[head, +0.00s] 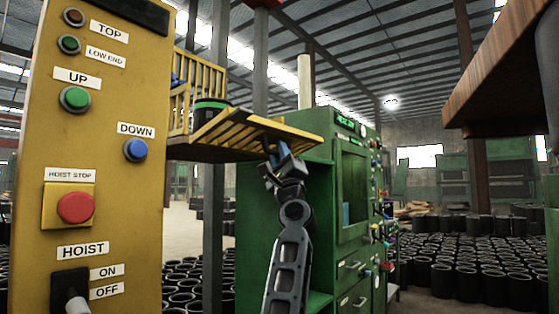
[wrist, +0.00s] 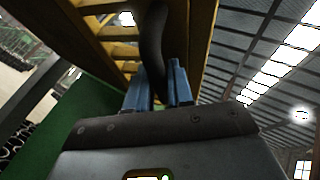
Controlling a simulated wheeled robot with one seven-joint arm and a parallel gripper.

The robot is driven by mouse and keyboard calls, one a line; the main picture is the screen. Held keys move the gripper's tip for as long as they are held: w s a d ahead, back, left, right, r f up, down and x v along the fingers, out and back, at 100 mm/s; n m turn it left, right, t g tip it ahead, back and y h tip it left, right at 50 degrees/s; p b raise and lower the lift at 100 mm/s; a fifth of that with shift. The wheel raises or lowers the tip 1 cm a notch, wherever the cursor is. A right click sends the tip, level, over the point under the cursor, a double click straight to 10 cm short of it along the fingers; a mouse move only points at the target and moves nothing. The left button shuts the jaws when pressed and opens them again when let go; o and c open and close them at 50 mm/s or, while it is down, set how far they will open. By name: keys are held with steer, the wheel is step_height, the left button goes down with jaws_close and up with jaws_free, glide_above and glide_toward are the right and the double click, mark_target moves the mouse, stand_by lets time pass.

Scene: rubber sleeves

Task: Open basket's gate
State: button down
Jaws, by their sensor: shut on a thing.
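The yellow basket (head: 208,76) hangs behind the control panel, with a slatted back fence and a dark, green-rimmed sleeve (head: 210,112) inside. Its slatted gate (head: 262,128) is folded outward and lies nearly flat, sloping slightly down to the right. My gripper (head: 284,153) is just under the gate's outer part. In the wrist view, the blue fingers (wrist: 158,85) are shut on a dark curved handle (wrist: 152,45), with the yellow gate slats (wrist: 105,35) above. The fingers partly hide the handle's lower end.
A yellow hoist panel (head: 105,170) with buttons stands close at left. A green machine (head: 345,200) stands right behind my arm. A brown tabletop edge (head: 510,75) juts in at upper right. Many black sleeves (head: 455,255) cover the floor.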

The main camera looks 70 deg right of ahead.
steer(key=shift+w+f, duration=0.15)
steer(key=shift+f, duration=0.1)
stand_by(0.3)
steer(key=c, duration=1.1)
jaws_free()
steer(key=v, duration=0.8)
steer(key=shift+d, duration=0.1)
